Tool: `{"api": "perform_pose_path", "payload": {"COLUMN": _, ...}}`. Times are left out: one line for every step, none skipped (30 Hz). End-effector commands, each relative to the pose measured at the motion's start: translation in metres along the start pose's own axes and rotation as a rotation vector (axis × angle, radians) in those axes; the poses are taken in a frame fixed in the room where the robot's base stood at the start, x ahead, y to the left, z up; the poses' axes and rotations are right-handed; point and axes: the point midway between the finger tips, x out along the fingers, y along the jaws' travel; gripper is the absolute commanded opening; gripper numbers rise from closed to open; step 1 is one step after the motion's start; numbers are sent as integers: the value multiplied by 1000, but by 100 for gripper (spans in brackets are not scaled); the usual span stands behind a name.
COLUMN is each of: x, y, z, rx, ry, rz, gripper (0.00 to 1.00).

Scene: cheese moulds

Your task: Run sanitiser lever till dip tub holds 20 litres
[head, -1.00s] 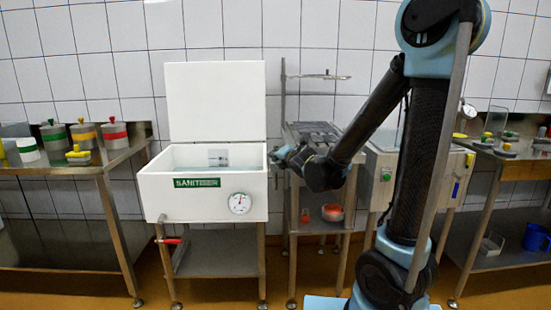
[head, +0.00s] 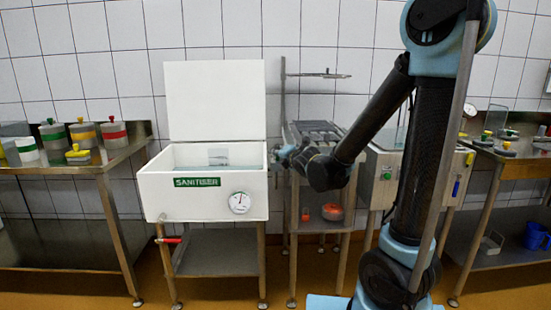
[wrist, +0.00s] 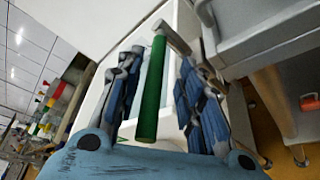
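The dip tub (head: 155,195) is a white box with its lid (head: 215,100) raised behind it. A green SANITISER label (head: 197,182) and a round dial (head: 239,203) are on its front. The dial's reading is too small to tell. Pale liquid (head: 190,163) shows inside, with a small light plate (head: 217,156) at the back wall. My gripper (head: 280,155) is at the tub's right side. In the wrist view, a green lever handle (wrist: 152,90) lies between the two fingers of my gripper (wrist: 160,95), with gaps on both sides. The fingers are open.
A red-handled valve (head: 170,240) is below the tub's left front. A steel table (head: 90,168) with coloured-band moulds stands left. A rack stand (head: 320,130) is close on the right, with a red-orange bowl (head: 333,211) on its lower shelf. A steel cabinet (head: 385,180) stands farther right.

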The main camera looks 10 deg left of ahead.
Motion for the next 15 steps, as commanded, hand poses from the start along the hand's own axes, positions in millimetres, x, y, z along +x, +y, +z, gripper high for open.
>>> {"api": "perform_pose_path", "payload": {"x": 0, "y": 1, "z": -1, "rx": 0, "ry": 2, "rz": 1, "gripper": 35}}
{"api": "perform_pose_path", "payload": {"x": 0, "y": 1, "z": -2, "rx": 0, "ry": 2, "rz": 2, "gripper": 35}}
{"api": "perform_pose_path", "payload": {"x": -2, "y": 2, "z": -2, "rx": 0, "ry": 3, "rz": 2, "gripper": 35}}
{"api": "perform_pose_path", "payload": {"x": -3, "y": 2, "z": -2, "rx": 0, "ry": 3, "rz": 3, "gripper": 35}}
{"api": "perform_pose_path", "payload": {"x": -5, "y": 2, "z": -2, "rx": 0, "ry": 3, "rz": 3, "gripper": 35}}
{"api": "perform_pose_path", "payload": {"x": -8, "y": 2, "z": -2, "rx": 0, "ry": 3, "rz": 3, "gripper": 35}}
{"api": "perform_pose_path", "payload": {"x": -10, "y": 2, "z": -2, "rx": 0, "ry": 3, "rz": 3, "gripper": 35}}
{"api": "perform_pose_path", "payload": {"x": -13, "y": 2, "z": -2, "rx": -1, "ry": 3, "rz": 3, "gripper": 35}}
{"api": "perform_pose_path", "payload": {"x": -17, "y": 2, "z": -2, "rx": -1, "ry": 3, "rz": 3, "gripper": 35}}
{"api": "perform_pose_path", "payload": {"x": -20, "y": 2, "z": -2, "rx": -1, "ry": 3, "rz": 3, "gripper": 35}}
{"api": "perform_pose_path", "payload": {"x": -24, "y": 2, "z": -2, "rx": -2, "ry": 3, "rz": 3, "gripper": 35}}
{"api": "perform_pose_path", "payload": {"x": -28, "y": 1, "z": -2, "rx": -2, "ry": 3, "rz": 3, "gripper": 35}}
{"api": "perform_pose_path", "payload": {"x": -32, "y": 1, "z": -2, "rx": -1, "ry": 3, "rz": 3, "gripper": 35}}
{"api": "perform_pose_path", "payload": {"x": -35, "y": 1, "z": -2, "rx": -1, "ry": 3, "rz": 3, "gripper": 35}}
{"api": "perform_pose_path", "payload": {"x": -40, "y": 1, "z": -2, "rx": 0, "ry": 3, "rz": 3, "gripper": 35}}
